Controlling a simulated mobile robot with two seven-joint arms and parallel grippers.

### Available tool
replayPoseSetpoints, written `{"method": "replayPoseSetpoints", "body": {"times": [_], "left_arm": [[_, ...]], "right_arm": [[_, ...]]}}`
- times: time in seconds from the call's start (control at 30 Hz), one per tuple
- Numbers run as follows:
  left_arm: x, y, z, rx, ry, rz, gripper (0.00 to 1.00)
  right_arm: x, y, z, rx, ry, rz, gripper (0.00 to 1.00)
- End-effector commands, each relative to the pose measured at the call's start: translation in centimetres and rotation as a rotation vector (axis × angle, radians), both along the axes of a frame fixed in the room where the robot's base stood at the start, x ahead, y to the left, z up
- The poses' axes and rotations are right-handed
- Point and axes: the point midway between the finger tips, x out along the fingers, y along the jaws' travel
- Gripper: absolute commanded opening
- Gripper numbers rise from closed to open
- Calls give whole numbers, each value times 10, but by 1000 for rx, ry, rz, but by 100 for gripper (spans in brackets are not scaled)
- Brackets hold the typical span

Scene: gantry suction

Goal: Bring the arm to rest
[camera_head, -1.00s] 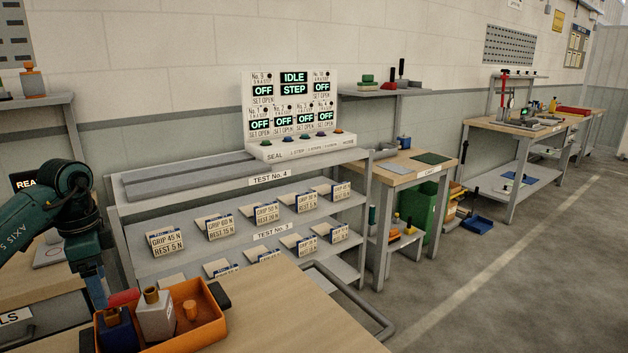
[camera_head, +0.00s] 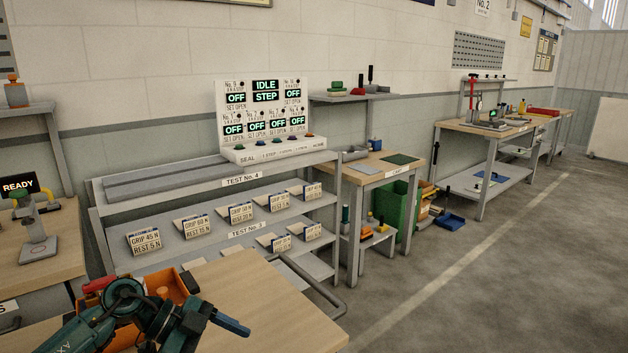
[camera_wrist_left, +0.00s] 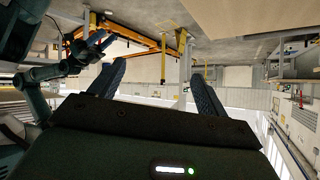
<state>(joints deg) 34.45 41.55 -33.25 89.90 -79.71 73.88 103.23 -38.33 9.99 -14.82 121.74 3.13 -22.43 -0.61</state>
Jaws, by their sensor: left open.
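My left arm, dark teal, reaches in low at the left of the head view. Its gripper (camera_head: 228,322) points right, with blue fingers above the wooden table top (camera_head: 262,300). In the left wrist view the two dark fingers of this gripper (camera_wrist_left: 157,88) stand wide apart with nothing between them. Another arm of mine shows at the left of that view, ending in a gripper (camera_wrist_left: 97,44) with blue fingers. Whether these are open or shut is unclear. It is not seen in the head view.
An orange bin (camera_head: 176,289) stands behind my left arm, partly hidden by it. A grey shelf rack (camera_head: 98,206) with label cards stands beyond the table, a switch panel (camera_head: 262,108) on top. A bench with a READY display (camera_head: 20,187) is at far left. The floor at right is clear.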

Motion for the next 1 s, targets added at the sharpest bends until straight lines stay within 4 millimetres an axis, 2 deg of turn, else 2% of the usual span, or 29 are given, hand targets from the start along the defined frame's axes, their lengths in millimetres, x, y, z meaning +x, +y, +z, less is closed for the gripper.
{"method": "replayPoseSetpoints", "body": {"times": [0.03,0.1,0.17,0.23,0.3,0.37,0.47,0.57,0.6,0.7,0.8,0.9,1.0], "left_arm": [[-16,-37,3,-180,-53,-19,76],[-28,-69,15,-402,-147,27,76],[-34,-85,26,-562,-216,121,76],[-37,-91,33,-699,-278,282,76],[-38,-85,31,-776,-312,483,76],[-40,-74,21,-786,-317,672,76],[-55,-50,-15,-697,-260,976,76],[-87,-30,-63,-519,-141,1199,76],[-103,-25,-81,-444,-84,1256,76],[-141,-19,-113,-290,40,1328,76],[-167,-17,-131,-195,122,1345,76],[-180,-18,-139,-153,162,1346,76],[-181,-18,-140,-150,165,1346,76]], "right_arm": [[0,-1,4,-2,5,-5,44],[-1,-2,3,-8,16,-9,44],[-2,-4,2,-12,23,-10,44],[-3,-5,4,-18,28,-11,44],[-4,-6,6,-24,31,-12,44],[-4,-7,7,-29,36,-12,44],[-6,-9,7,-39,47,-14,44],[-7,-10,9,-45,52,-16,44],[-7,-11,10,-46,54,-17,44],[-8,-12,9,-50,59,-19,44],[-9,-14,7,-55,66,-21,44],[-9,-14,6,-58,69,-23,44],[-9,-15,6,-58,69,-23,44]]}}
